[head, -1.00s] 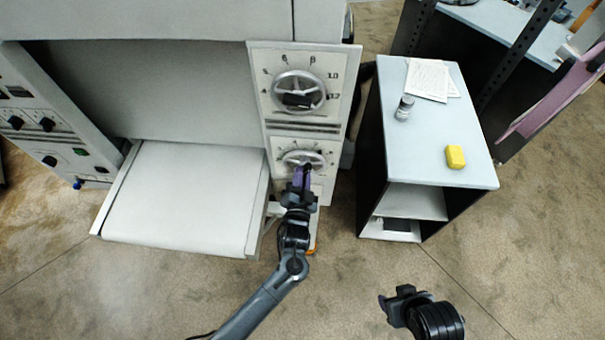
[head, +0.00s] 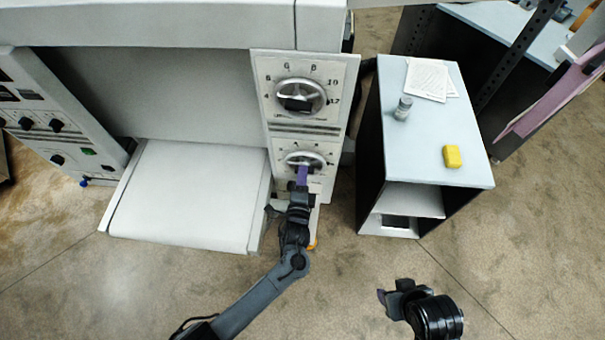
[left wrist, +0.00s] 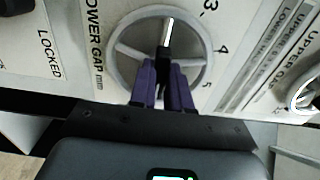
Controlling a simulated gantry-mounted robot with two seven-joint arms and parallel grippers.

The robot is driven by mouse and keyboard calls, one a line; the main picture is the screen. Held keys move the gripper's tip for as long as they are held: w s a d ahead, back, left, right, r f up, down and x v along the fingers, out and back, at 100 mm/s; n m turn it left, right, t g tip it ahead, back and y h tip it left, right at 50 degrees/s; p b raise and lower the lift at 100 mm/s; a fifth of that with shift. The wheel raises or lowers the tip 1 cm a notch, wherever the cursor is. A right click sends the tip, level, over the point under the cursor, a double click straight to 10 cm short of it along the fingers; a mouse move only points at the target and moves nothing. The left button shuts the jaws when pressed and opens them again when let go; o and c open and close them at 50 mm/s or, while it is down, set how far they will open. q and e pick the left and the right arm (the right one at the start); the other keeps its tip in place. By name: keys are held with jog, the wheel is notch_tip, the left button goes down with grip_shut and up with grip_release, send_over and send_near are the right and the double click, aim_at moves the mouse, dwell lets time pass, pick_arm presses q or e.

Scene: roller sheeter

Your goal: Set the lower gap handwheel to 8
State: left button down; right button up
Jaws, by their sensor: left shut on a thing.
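The lower gap handwheel (head: 291,158) is a silver spoked wheel on the lower white panel of the machine. In the left wrist view the handwheel (left wrist: 121,62) sits beside the words "LOWER GAP mm", with the numbers 3, 4 and 5 around its rim. A bright pale bar shows at its upper side. My left gripper (head: 303,170) is at the wheel's lower part. Its purple fingers (left wrist: 168,85) are shut on the wheel's black grip, which they partly hide. My right gripper (head: 388,299) hangs over the floor, away from the machine; its jaw opening is unclear.
The upper gap handwheel (head: 301,84) is just above on the same machine. A white feed table (head: 185,195) lies to the left. To the right stands a cabinet (head: 430,165) with papers, a small jar (head: 403,108) and a yellow block (head: 452,156). Open floor lies in front.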

pick_arm(q)
jog(key=shift+m, duration=0.9)
jog(key=c, duration=1.1)
grip_release()
jog(key=s, duration=0.7)
jog(key=s+a, duration=0.1)
jog(key=s, duration=0.2)
jog(key=shift+s, duration=0.4)
